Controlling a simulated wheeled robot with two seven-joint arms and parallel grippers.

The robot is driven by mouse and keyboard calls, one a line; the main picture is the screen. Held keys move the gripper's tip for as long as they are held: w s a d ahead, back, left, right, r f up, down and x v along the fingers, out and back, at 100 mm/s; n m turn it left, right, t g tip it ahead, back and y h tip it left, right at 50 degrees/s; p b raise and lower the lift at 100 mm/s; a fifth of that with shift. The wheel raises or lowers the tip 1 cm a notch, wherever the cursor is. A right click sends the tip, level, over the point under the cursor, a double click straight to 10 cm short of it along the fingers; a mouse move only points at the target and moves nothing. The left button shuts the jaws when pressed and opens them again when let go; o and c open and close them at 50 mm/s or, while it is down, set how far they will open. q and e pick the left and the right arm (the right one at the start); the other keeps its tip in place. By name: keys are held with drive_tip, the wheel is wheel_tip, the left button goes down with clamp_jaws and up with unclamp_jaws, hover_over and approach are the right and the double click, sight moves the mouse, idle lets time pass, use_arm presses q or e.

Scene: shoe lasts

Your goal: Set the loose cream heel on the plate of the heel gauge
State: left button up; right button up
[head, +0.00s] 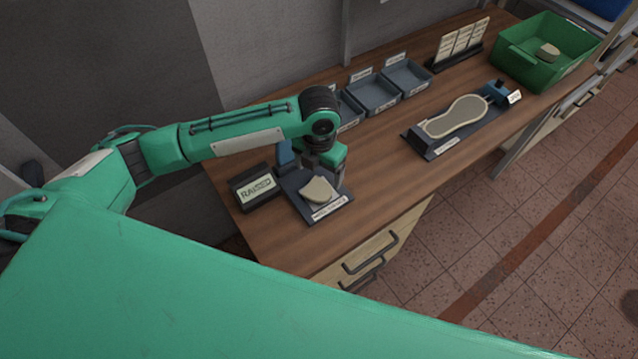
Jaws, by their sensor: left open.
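The heel gauge (293,185) is a dark plate with a pale front label and a blue part at its back, near the left end of the bench. A cream heel (320,191) lies on its plate. My left gripper (320,172) is over the gauge, pointing down just behind and above the heel. It is open; its fingertips are mostly hidden by the wrist, and I cannot tell whether they touch the heel. My right gripper is not in view.
A "RAISED" sign (254,188) stands left of the gauge. Grey-blue bins (374,93) line the back edge. A cream sole shape (455,116) lies on a dark fixture (416,141) to the right. A green crate (512,62) holds a cream piece (548,52). The wood between gauge and fixture is clear.

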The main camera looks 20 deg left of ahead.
use_arm(q)
drive_tip(key=shift+r+b, duration=0.35)
drive_tip(key=shift+r, duration=1.85)
drive_tip(key=shift+s+f, duration=0.1)
